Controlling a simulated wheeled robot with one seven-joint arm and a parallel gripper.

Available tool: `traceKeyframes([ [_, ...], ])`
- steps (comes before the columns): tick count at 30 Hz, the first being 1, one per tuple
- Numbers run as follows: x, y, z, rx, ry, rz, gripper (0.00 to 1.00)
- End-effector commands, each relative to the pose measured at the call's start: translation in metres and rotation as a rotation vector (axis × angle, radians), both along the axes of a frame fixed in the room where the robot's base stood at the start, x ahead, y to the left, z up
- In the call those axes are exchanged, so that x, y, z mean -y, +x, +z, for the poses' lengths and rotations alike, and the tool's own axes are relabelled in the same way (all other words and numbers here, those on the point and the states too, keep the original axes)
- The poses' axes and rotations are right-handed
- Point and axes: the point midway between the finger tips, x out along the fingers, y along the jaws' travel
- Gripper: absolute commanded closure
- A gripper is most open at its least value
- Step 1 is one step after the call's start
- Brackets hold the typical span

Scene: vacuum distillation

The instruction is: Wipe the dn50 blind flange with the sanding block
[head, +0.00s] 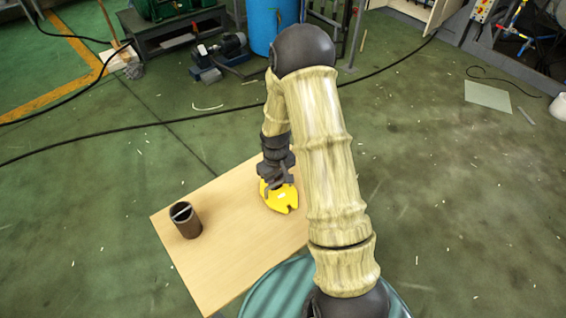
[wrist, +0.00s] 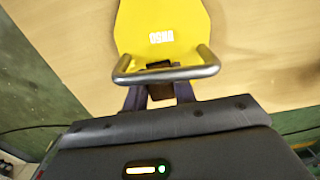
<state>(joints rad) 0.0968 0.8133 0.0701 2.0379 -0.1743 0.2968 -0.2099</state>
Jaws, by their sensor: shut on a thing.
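A yellow plate marked like DN50, which I take as the dn50 blind flange (head: 280,196), is at the right side of the wooden table. In the wrist view the flange (wrist: 160,28) has a grey metal bar handle across its near end. My gripper (wrist: 160,92) is shut at this handle; a small dark brown piece shows between the fingers. My gripper (head: 274,184) also shows above the flange in the head view. Whether the flange touches the table I cannot tell. I cannot make out a sanding block in either view.
A dark cup (head: 185,220) with a light strip across its mouth stands on the wooden table (head: 225,265), left of the flange. The table between them is bare. A black cable (head: 130,131) crosses the green floor behind. A blue barrel (head: 264,25) stands further back.

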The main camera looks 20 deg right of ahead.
Motion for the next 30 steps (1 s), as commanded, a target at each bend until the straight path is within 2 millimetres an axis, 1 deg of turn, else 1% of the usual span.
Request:
traceKeyframes([
  [9,-0.021,-0.002,-0.001,0.001,0.000,-0.013,0.98],
  [10,-0.019,-0.002,-0.005,0.002,0.001,-0.015,0.98],
  [12,-0.013,-0.001,0.003,0.001,0.000,-0.014,0.98],
  [14,-0.009,-0.001,0.000,-0.001,0.000,-0.011,0.98],
  [15,-0.007,0.000,0.003,0.001,0.000,-0.008,0.98],
  [20,0.003,0.000,-0.001,-0.002,0.000,0.000,0.98],
  [21,0.006,0.000,0.002,-0.001,0.000,0.003,0.98],
  [23,0.009,0.001,-0.001,-0.002,0.000,0.007,0.98],
  [24,0.012,0.001,0.001,-0.001,0.000,0.009,0.98],
  [28,0.020,0.002,-0.001,-0.002,0.000,0.016,0.98],
  [30,0.020,0.003,0.008,0.000,0.000,0.020,0.98],
])
